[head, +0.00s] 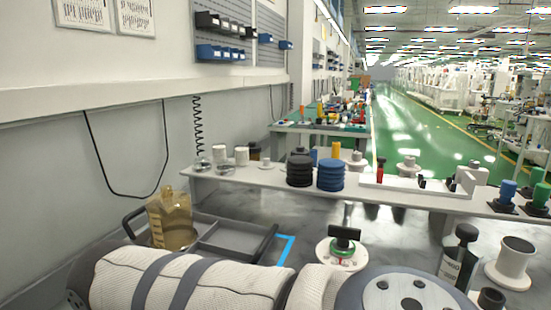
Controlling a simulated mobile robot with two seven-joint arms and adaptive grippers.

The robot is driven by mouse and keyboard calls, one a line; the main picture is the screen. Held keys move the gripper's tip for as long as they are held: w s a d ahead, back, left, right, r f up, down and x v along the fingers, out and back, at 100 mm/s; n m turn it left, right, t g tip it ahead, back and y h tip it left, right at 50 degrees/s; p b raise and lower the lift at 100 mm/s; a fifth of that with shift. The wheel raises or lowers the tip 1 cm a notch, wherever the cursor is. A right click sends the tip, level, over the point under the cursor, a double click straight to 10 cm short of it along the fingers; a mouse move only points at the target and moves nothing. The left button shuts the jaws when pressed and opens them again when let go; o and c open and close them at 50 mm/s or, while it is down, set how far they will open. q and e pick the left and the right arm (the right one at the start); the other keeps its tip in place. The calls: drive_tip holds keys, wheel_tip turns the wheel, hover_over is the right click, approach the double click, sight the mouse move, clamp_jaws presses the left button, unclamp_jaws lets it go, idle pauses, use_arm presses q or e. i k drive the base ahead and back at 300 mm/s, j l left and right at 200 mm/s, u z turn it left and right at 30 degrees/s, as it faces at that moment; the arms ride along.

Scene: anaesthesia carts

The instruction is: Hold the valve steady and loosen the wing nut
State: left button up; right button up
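A valve (341,254) stands on the grey work surface at the lower middle of the head view. It has a round white base, a green ring and a little red. A black T-shaped piece (344,233) sits on top of it, which looks like the wing nut. The valve seems upright, and nothing is seen touching the black piece. The lower front of the valve is close to large pale ribbed and grey round parts at the bottom edge. Neither of my grippers shows in this view.
A grey tray (236,239) with an amber container (171,221) stands left. A black-capped bottle (459,256) and a white flanged cylinder (513,263) stand right. Behind is a raised shelf (262,176) with black and blue ribbed stacks (331,175). Some surface near the valve is bare.

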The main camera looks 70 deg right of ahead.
sight(343, 235)
drive_tip(key=i+z, duration=0.15)
drive_tip(key=z, duration=0.3)
drive_tip(key=i+j+z, duration=0.1)
drive_tip(key=z, duration=0.4)
drive_tip(key=i+j+z, duration=0.15)
drive_tip(key=z, duration=0.3)
drive_tip(key=i+j+z, duration=0.1)
drive_tip(key=z, duration=0.35)
drive_tip(key=j+z, duration=0.3)
drive_tip(key=z, duration=0.2)
drive_tip(key=i, duration=0.05)
